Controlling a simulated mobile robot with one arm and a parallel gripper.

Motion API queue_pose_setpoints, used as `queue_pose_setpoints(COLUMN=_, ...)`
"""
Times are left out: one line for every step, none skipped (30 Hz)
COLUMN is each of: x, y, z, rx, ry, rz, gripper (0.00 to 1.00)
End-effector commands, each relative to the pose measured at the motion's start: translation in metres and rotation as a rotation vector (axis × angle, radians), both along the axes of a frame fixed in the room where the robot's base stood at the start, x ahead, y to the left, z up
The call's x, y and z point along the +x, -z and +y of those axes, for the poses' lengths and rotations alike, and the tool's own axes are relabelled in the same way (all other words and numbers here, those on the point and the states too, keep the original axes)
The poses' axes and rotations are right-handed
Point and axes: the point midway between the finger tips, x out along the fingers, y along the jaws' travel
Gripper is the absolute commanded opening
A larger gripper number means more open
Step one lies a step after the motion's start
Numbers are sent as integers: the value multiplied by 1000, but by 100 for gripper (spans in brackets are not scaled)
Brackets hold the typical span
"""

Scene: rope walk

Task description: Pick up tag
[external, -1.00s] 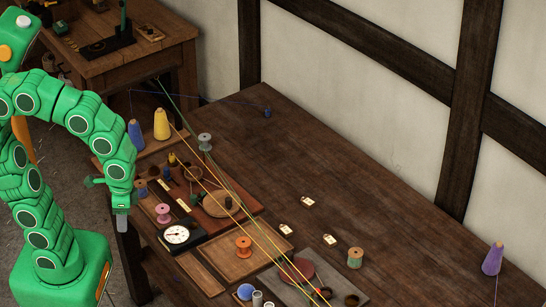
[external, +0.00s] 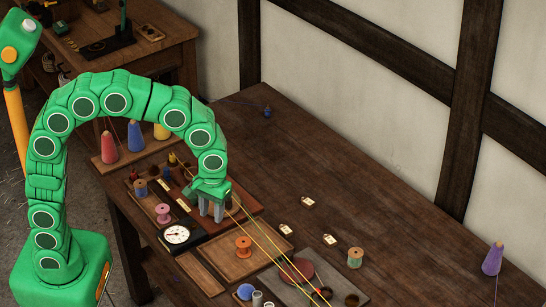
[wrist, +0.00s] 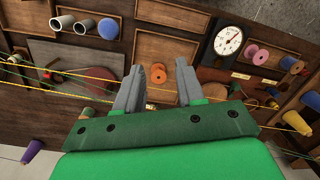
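Several small cream tags lie on the dark table in the external view: one tag (external: 308,202) farthest back, a second tag (external: 330,239) nearer the green spool, and a third tag (external: 286,229) by the wooden tray's corner. My gripper (external: 211,214) is above the board of tools, left of all the tags and apart from them. It points down with its two grey fingers spread and nothing between them. In the wrist view my gripper (wrist: 158,68) also shows open. I cannot make out any loose tag there.
Yellow and green strands (external: 250,230) run diagonally across the table close to my gripper. A dial gauge (external: 176,235) and pink spool (external: 163,213) stand left. The table's back right is mostly clear.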

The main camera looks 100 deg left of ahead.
Motion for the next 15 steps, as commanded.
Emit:
queue_pose_setpoints(x=11, y=6, z=9, rx=2, ry=-45, rz=2, gripper=38)
queue_pose_setpoints(x=17, y=9, z=13, rx=3, ry=-71, rz=1, gripper=38)
queue_pose_setpoints(x=25, y=12, z=19, rx=6, ry=-106, rz=-3, gripper=38)
queue_pose_setpoints(x=31, y=15, z=24, rx=9, ry=-134, rz=-5, gripper=38)
queue_pose_setpoints(x=37, y=18, z=28, rx=10, ry=-161, rz=-6, gripper=38)
queue_pose_setpoints(x=43, y=22, z=35, rx=12, ry=-198, rz=-6, gripper=38)
queue_pose_setpoints(x=49, y=26, z=40, rx=13, ry=-224, rz=-6, gripper=38)
queue_pose_setpoints(x=54, y=29, z=44, rx=15, ry=-252, rz=-6, gripper=38)
queue_pose_setpoints(x=62, y=33, z=51, rx=18, ry=-288, rz=-11, gripper=38)
queue_pose_setpoints(x=67, y=36, z=56, rx=19, ry=-315, rz=-13, gripper=38)
queue_pose_setpoints(x=72, y=39, z=62, rx=21, ry=-342, rz=-15, gripper=38)
queue_pose_setpoints(x=79, y=45, z=69, rx=23, ry=-379, rz=-13, gripper=38)
queue_pose_setpoints(x=83, y=49, z=74, rx=25, ry=-407, rz=-13, gripper=38)
queue_pose_setpoints(x=88, y=53, z=79, rx=26, ry=-433, rz=-15, gripper=38)
queue_pose_setpoints(x=95, y=57, z=86, rx=28, ry=-469, rz=-18, gripper=38)
